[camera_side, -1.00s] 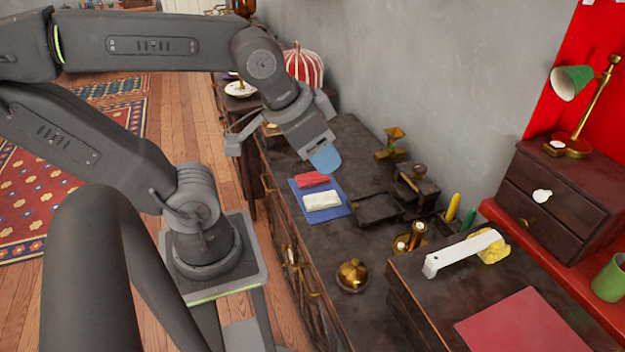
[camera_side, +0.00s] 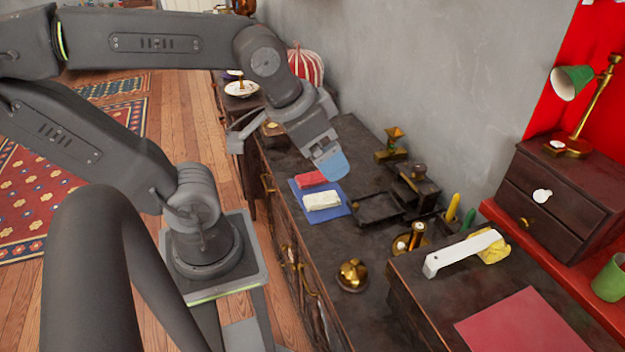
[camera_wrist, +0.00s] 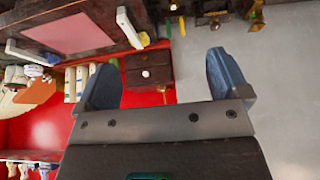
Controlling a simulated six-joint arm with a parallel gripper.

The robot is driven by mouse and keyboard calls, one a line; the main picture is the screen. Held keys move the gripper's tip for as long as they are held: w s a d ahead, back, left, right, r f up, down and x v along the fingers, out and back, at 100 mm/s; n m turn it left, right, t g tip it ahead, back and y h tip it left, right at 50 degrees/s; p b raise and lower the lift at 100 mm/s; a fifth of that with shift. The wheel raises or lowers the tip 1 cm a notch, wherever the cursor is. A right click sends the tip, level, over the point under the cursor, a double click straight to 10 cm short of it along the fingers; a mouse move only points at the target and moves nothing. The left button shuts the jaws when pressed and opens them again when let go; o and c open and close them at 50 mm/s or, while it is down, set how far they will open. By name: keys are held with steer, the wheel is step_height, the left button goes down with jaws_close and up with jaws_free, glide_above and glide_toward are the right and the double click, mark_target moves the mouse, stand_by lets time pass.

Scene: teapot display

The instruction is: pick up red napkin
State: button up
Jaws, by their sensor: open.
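The red napkin (camera_side: 311,179) lies folded on a blue mat (camera_side: 336,213) on the dark counter, beside a folded white napkin (camera_side: 322,200). My gripper (camera_side: 331,168) is above the counter, just right of and above the red napkin in the side view, and not touching it. In the wrist view my gripper (camera_wrist: 166,82) shows two blue fingertips spread wide apart with nothing between them. The red napkin is not clearly seen in the wrist view.
A dark square tray (camera_side: 377,208) and a small dark box (camera_side: 418,184) sit right of the mat. A golden bell (camera_side: 352,274) stands nearer the front. A brass scale-like piece (camera_side: 392,145) stands near the wall. The counter between bell and mat is clear.

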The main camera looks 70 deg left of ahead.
steer(key=w+a+f+g+y, duration=0.1)
steer(key=w+a+f+g, duration=0.1)
steer(key=w+a, duration=0.85)
steer(key=g+h, duration=0.1)
steer(key=g, duration=0.3)
glide_above(313, 177)
step_height(313, 177, down, 24)
step_height(313, 177, down, 7)
steer(key=shift+d+r, duration=0.1)
steer(key=shift+f, duration=3.3)
steer(key=shift+c, duration=0.3)
